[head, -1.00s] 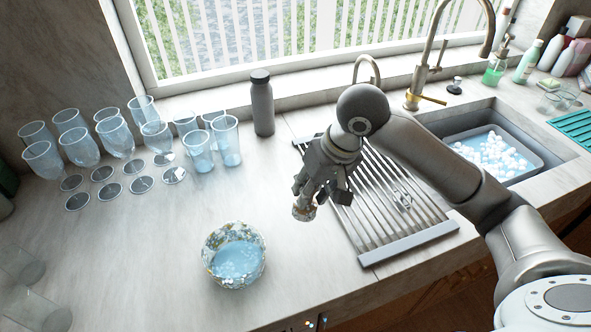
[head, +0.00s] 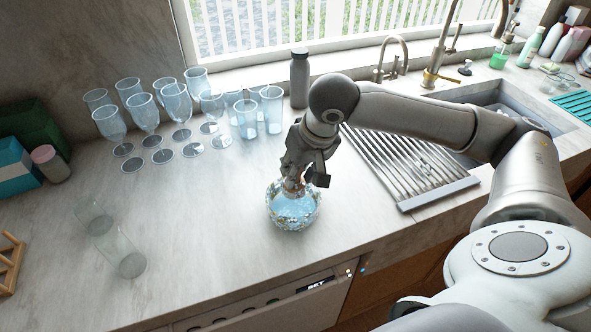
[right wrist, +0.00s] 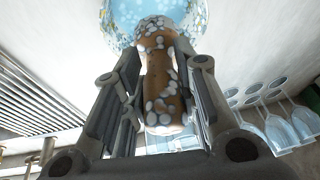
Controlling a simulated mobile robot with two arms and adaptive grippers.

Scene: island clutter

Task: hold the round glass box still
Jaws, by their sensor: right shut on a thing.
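The round glass box (head: 292,215) looks like a round bowl, open at the top, with a speckled mosaic wall and a pale blue inside. It stands on the counter in the middle of the head view. Its rim and blue inside also show at the top of the right wrist view (right wrist: 118,22). My right gripper (head: 297,183) is shut on a brown cylindrical piece with white spots (right wrist: 160,75) and holds it over the box's opening. I cannot tell whether the piece touches the box. The gripper hides part of the far rim. My left gripper is out of view.
Several stemmed glasses and tumblers (head: 247,120) stand at the back left. Two clear glasses (head: 118,252) are at the front left. A grey bottle (head: 299,80) stands behind my gripper. A ribbed drying rack (head: 410,165) lies to the right.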

